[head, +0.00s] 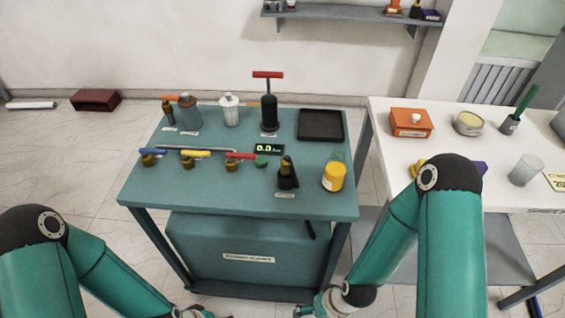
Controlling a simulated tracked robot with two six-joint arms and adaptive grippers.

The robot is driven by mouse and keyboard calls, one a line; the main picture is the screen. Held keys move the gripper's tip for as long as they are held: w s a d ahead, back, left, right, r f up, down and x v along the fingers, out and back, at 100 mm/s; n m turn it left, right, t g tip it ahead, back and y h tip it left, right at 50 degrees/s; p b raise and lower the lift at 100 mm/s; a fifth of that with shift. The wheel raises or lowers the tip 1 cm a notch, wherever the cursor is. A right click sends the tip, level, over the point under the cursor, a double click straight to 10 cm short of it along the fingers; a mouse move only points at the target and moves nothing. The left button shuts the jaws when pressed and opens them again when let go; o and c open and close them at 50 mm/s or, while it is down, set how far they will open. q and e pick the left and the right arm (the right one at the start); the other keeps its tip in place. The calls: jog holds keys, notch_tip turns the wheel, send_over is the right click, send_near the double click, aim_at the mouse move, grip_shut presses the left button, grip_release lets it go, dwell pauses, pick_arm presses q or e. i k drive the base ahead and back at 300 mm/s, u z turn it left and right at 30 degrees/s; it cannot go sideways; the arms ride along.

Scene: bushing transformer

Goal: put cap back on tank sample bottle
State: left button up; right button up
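A yellow container (334,178) with a clear greenish part behind its top stands at the right front of the teal cart. A small round green piece (262,162), possibly a cap, lies near the cart's middle. A grey-brown bottle (189,113) and a white bottle (230,111) stand at the back left. Their labels are too small to read, so I cannot tell which is the tank sample bottle. My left gripper (203,315) is mostly cut off at the bottom edge. My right gripper (308,311) is low in front of the cart. Neither fingertip state is clear.
The teal cart (240,209) carries valves with blue, yellow and red (241,156) handles, a red-handled pump (268,108), a dark fitting (287,175) and a black tray (321,125). A white table (385,125) at right holds an orange box (411,123) and a cup (526,170).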

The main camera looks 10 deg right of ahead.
aim_at(337, 168)
jog(key=z, duration=0.95)
jog(key=k, duration=0.4)
jog(key=u, duration=1.05)
